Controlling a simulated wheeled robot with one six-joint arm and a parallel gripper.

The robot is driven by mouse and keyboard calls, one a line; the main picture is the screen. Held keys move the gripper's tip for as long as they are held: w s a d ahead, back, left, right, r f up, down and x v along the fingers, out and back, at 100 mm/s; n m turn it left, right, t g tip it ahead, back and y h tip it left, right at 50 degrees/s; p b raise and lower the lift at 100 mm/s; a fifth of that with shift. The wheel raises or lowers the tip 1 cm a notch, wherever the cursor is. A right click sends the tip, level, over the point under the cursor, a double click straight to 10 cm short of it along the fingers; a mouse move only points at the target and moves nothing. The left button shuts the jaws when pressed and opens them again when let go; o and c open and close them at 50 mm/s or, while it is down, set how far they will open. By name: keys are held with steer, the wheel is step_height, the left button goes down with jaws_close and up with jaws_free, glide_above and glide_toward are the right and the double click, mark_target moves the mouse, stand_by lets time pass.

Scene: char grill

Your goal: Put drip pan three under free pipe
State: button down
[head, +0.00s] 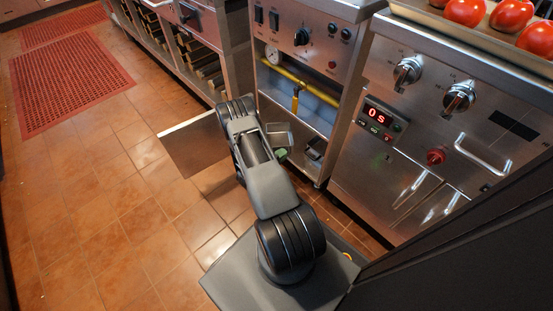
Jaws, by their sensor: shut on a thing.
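My arm reaches from the front of the picture toward the open cabinet (312,125) under the gauge panel. My gripper (281,153), at the end of the arm, is mostly hidden by my own links and the low view. A small grey, tray-like metal piece (279,134) shows just right of my wrist, at the cabinet opening. It looks like a drip pan held in my gripper, but its number cannot be read. A yellow pipe (283,73) crosses the top of the opening. A short yellow branch (295,102) hangs down from it. I cannot tell whether this is the free pipe.
A steel panel (188,143), apparently an open door, stands out left of my arm. A small dark object (315,148) sits in the lower right of the cabinet. A steel unit with knobs (400,130) stands right.

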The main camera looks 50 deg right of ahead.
mark_target(279, 142)
steer(key=w+d+f+b, duration=0.1)
steer(key=f, duration=0.1)
steer(key=w+d+f+b, duration=0.1)
steer(key=w+f, duration=0.1)
steer(key=w+d+f+b, duration=0.1)
steer(key=w+f, duration=0.1)
steer(key=shift+w+d+f+b, duration=0.15)
steer(key=shift+d+f+b, duration=0.05)
steer(key=shift+d+b, duration=0.15)
steer(key=f+b, duration=0.2)
steer(key=f, duration=0.1)
steer(key=shift+w+f, duration=0.2)
steer(key=shift+f, duration=0.05)
steer(key=c, duration=1.2)
jaws_free()
steer(key=shift+o, duration=0.2)
